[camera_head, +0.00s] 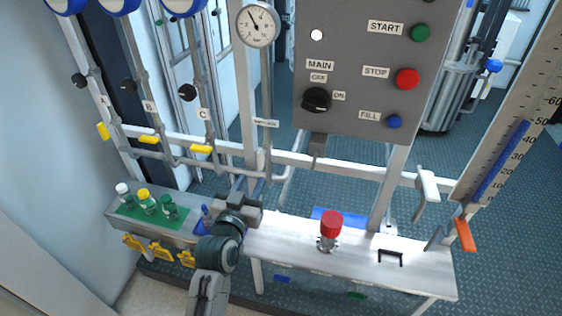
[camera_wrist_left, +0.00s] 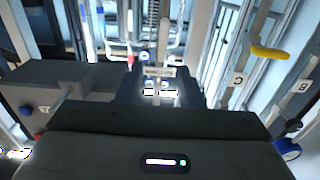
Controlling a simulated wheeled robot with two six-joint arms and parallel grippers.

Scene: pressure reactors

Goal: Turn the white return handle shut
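A white handle (camera_head: 428,186) shows in the head view to the right, at the end of the pale horizontal rail. It hangs tilted downward; no label on it can be read. My left gripper (camera_head: 249,187) is low at the centre left, above the bench and far left of that handle. Its two short fingertips stand apart with nothing seen between them. In the left wrist view, the dark gripper body fills the bottom, and no white handle can be made out. My right gripper is not in view.
A grey panel (camera_head: 365,55) with START, STOP and FILL buttons hangs at upper centre. A red-capped valve (camera_head: 331,226) and black bracket (camera_head: 390,257) stand on the bench (camera_head: 285,240). An orange handle (camera_head: 465,235) is at right. Several bottles stand at left.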

